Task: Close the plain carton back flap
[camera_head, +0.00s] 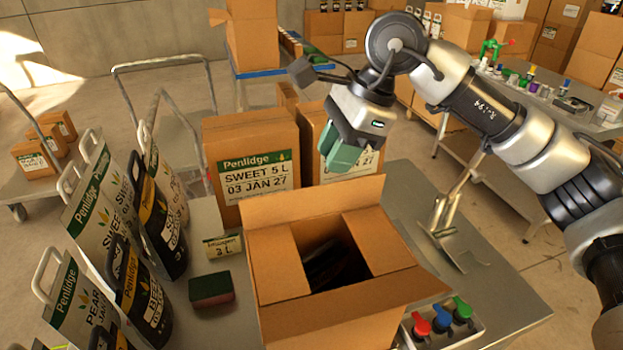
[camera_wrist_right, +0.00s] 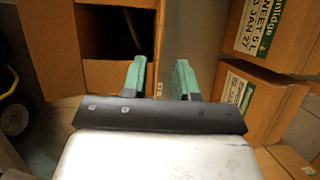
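The plain carton (camera_head: 347,312) stands open-topped on the table in the head view. Its back flap (camera_head: 318,204) stands up at the far side. The left flap (camera_head: 275,262) and right flap (camera_head: 371,240) lie inward, leaving a dark opening; the front flap (camera_head: 375,301) slopes outward toward me. My right gripper (camera_head: 345,160) is above and behind the back flap, pointing down. In the right wrist view its green fingers (camera_wrist_right: 160,80) are apart with nothing held; the carton's opening (camera_wrist_right: 108,32) is at upper left. My left gripper is not in view.
Labelled Penlidge cartons (camera_head: 252,160) stand right behind the carton, close to the right gripper. A sponge (camera_head: 211,289), a metal scoop (camera_head: 455,240) and a box of coloured knobs (camera_head: 441,325) lie near the carton.

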